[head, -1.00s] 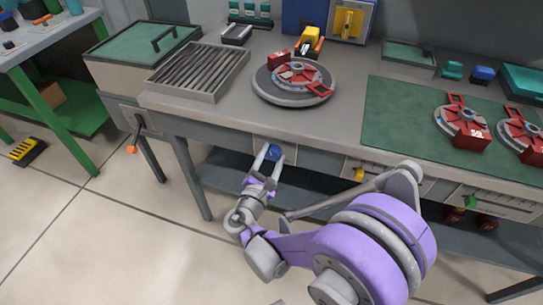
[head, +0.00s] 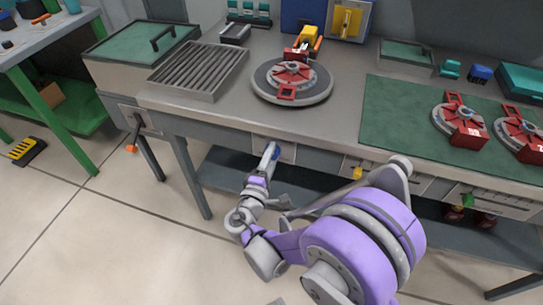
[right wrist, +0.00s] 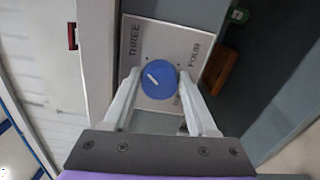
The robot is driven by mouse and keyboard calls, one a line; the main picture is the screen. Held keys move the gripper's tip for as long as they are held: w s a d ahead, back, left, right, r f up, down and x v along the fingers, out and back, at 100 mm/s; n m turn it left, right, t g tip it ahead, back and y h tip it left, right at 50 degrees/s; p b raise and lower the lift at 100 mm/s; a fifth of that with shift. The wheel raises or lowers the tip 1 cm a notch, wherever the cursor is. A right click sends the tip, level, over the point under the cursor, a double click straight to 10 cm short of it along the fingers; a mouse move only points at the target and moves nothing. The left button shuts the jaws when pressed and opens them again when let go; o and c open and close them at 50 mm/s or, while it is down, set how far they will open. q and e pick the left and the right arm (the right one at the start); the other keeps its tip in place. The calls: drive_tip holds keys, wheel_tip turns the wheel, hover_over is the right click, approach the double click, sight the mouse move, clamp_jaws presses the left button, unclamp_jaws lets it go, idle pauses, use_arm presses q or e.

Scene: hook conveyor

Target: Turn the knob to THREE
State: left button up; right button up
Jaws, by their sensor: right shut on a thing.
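The blue knob (right wrist: 160,82) sits on a pale dial plate (right wrist: 165,45) in the right wrist view. The words THREE and FOUR show on the plate; another label is partly hidden by the knob and a finger. The knob's white mark lies off-centre, slanting toward the picture's upper left, on the THREE side. My right gripper (right wrist: 157,97) is shut on the knob, one finger on each side. In the head view, my right gripper (head: 270,156) is at the bench's front panel, and only a bit of blue knob (head: 277,152) shows. My left gripper is out of view.
A round turntable (head: 325,90) with a red fixture (head: 292,76) stands on the bench above the knob. A slatted grey tray (head: 200,72) is left of it. A green mat (head: 390,120) with red fixtures lies right. Yellow (head: 357,173) and green (head: 467,200) controls sit along the front panel.

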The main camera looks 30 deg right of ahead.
drive_tip(key=shift+m, duration=0.7)
drive_tip(key=o, duration=1.4)
drive_tip(key=shift+c, duration=0.2)
drive_tip(key=v, duration=1)
drive_tip(key=shift+s+a+p, duration=0.2)
drive_tip(key=shift+a+p, duration=0.1)
drive_tip(key=shift+p, duration=0.05)
